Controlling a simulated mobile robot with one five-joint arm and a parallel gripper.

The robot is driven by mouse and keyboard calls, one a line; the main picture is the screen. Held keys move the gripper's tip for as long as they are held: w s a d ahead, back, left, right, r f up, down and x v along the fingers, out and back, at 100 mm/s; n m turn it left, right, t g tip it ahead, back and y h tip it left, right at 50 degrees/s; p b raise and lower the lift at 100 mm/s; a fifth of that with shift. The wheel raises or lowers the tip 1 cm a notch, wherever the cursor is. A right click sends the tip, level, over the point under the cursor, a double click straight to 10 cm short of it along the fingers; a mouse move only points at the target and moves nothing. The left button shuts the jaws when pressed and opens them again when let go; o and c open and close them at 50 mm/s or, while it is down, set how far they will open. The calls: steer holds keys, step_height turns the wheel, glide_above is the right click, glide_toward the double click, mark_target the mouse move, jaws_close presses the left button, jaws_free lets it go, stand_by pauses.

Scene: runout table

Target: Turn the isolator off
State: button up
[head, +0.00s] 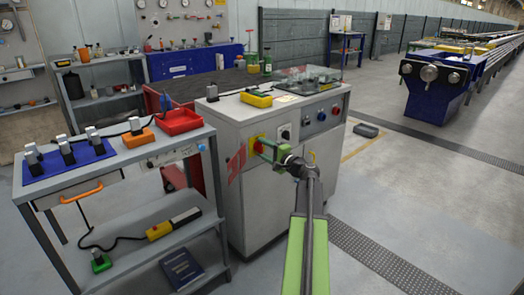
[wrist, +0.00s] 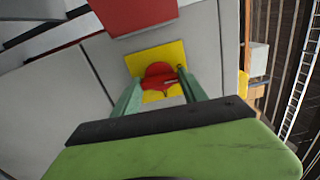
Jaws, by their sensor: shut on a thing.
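The isolator is a red rotary knob (wrist: 161,74) on a yellow plate (wrist: 167,55), set in the side of a grey cabinet (head: 262,206). In the head view the yellow plate (head: 251,142) shows just left of my gripper (head: 267,148), with part of the red knob beside it. In the wrist view my gripper (wrist: 160,92) has its two green fingers on either side of the knob, shut on it. The fingertips partly hide the knob's lower edges. The knob's exact angle is hard to read.
Indicator knobs and buttons (head: 321,116) sit on the cabinet front, right of the isolator. A trolley (head: 165,213) with a blue mat, red tray (head: 178,121) and tools stands at left. Open floor (head: 430,215) lies to the right, with a dark grating strip (head: 385,262).

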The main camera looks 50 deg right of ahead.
steer(key=shift+n, duration=0.3)
steer(key=o, duration=1.4)
steer(key=shift+c, duration=0.2)
steer(key=s+a, duration=0.1)
steer(key=s, duration=1.6)
steer(key=shift+s+a, duration=0.15)
